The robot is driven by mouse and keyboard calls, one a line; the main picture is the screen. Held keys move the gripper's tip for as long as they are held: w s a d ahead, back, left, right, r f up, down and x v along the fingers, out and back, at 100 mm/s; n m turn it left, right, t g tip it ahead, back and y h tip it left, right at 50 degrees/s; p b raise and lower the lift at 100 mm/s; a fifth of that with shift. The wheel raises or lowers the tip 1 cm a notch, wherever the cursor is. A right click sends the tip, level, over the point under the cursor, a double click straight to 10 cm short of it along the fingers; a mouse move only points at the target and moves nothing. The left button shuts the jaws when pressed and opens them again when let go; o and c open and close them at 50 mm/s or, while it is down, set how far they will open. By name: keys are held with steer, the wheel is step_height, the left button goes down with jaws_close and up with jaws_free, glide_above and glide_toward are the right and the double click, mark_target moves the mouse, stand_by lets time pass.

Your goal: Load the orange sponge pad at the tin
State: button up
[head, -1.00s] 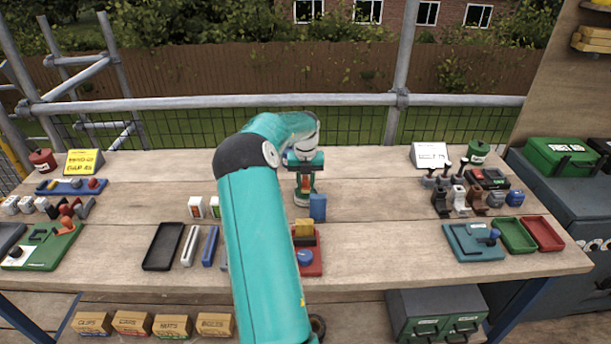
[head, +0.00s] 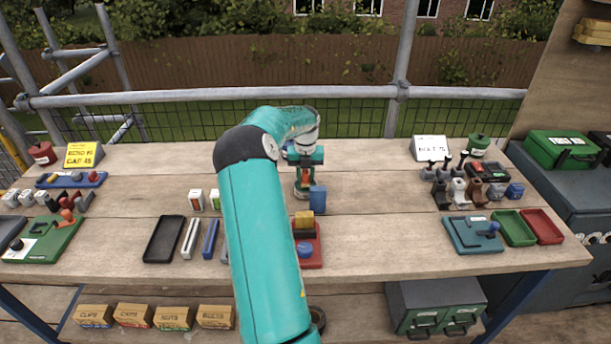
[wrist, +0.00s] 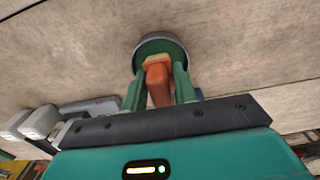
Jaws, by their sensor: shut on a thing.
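My gripper (head: 305,180) is upright over the middle of the bench, fingers pointing down. In the wrist view my gripper (wrist: 160,85) has its green fingers closed on the orange sponge pad (wrist: 158,84), an orange block with a paler tip. A little of the orange pad (head: 306,181) also shows in the head view. The round tin (wrist: 178,42), grey-rimmed and dark green inside, lies right at the pad's lower end. In the head view the tin (head: 299,194) is partly hidden by the fingers. I cannot tell whether the pad touches the tin's inside.
A blue block (head: 318,199) stands close right of the tin. A red tray (head: 314,259) with a yellow block and a round blue piece is in front. A black tray (head: 163,240) and two bars lie left.

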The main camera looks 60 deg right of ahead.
steer(key=shift+f, duration=0.5)
stand_by(1.2)
steer(key=shift+r, duration=0.1)
steer(key=shift+r, duration=3.45)
steer(key=shift+s, duration=0.1)
